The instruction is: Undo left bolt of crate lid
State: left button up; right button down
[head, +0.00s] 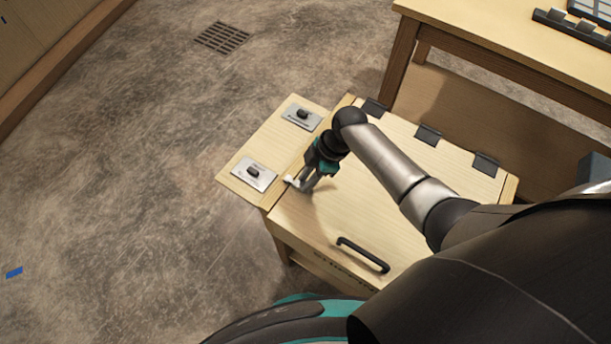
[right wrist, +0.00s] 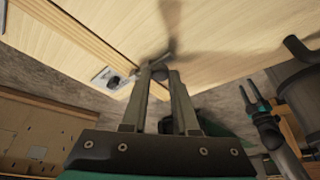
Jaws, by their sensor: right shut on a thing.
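The wooden crate lid (head: 345,205) has a black handle (head: 363,255) along its front edge. My right gripper (head: 297,183) is at the lid's left edge, its fingers shut on a small pale bolt part (head: 290,180). The rest of the bolt is mostly hidden by the fingers. What looks like my left gripper (right wrist: 255,100) shows at the right of that view, away from the crate; its jaw state is unclear.
A side board (head: 240,180) beside the lid bears two metal plates with black knobs, the nearer plate (head: 262,182) close to my gripper. Black hinges (head: 428,134) line the lid's far edge. A wooden table (head: 500,40) stands behind.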

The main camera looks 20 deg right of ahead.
jog(key=shift+s+d+p, duration=0.7)
jog(key=shift+s+d, duration=0.15)
jog(key=shift+s, duration=0.2)
jog(key=shift+f, duration=0.1)
jog(key=c, duration=0.7)
grip_release()
jog(key=shift+r, duration=0.3)
jog(key=p+v, duration=0.3)
jog(key=v, duration=1.1)
jog(key=shift+d+r+p, duration=0.1)
jog(key=shift+r+p, duration=0.2)
jog(key=shift+r, duration=0.05)
